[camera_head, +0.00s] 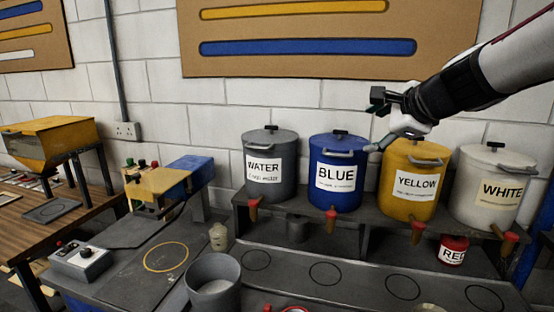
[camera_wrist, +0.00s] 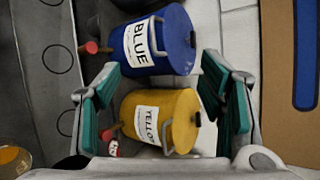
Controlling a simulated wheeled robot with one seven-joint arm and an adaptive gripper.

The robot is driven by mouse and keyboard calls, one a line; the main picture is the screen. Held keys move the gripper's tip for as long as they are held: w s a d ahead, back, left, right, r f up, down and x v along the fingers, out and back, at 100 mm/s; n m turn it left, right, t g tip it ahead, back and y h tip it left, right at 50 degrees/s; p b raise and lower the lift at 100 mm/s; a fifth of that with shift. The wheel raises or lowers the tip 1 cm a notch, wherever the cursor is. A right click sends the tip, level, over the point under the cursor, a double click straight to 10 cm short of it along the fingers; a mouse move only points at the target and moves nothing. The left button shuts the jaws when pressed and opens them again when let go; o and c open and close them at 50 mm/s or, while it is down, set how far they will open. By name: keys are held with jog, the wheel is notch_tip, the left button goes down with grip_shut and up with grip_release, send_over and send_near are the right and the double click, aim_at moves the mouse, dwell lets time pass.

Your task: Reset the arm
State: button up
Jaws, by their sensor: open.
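My arm reaches in from the upper right of the head view. My gripper (camera_head: 376,123) hangs in the air near the wall, above and between the blue bucket (camera_head: 336,190) and the yellow bucket (camera_head: 408,205). Its two fingers are spread apart with nothing between them. In the wrist view the green-padded fingers of the gripper (camera_wrist: 162,80) frame the blue bucket (camera_wrist: 180,30) and the yellow bucket (camera_wrist: 180,102) beyond them. Both buckets stand upright on the shelf.
A grey water bucket (camera_head: 270,145) and a white bucket (camera_head: 490,215) share the shelf (camera_head: 345,222). A red can (camera_head: 453,250) sits below. A grey cup (camera_head: 213,283), a control box (camera_head: 80,263) and a yellow hopper (camera_head: 45,140) stand left. The wall is close behind.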

jog(key=s+a+f+n+g, duration=0.2)
jog(key=s+a+f+n, duration=0.1)
jog(key=s+n, duration=0.3)
jog(key=s+a+f+n+g, duration=0.1)
jog(key=s+a+f+n, duration=0.25)
jog(key=s, duration=0.55)
jog(key=s+d+f+n+g+h, duration=0.1)
jog(key=s+d+f+n, duration=0.1)
jog(key=s+f+n, duration=0.2)
jog(key=s+d+f+n+g+h+b, duration=0.1)
jog(key=s+f+n, duration=0.3)
jog(key=s, duration=0.6)
jog(key=shift+s+d+n+g+h, duration=0.3)
jog(key=shift+d+n+g, duration=0.35)
jog(key=shift+n, duration=0.5)
jog(key=shift+a, duration=0.1)
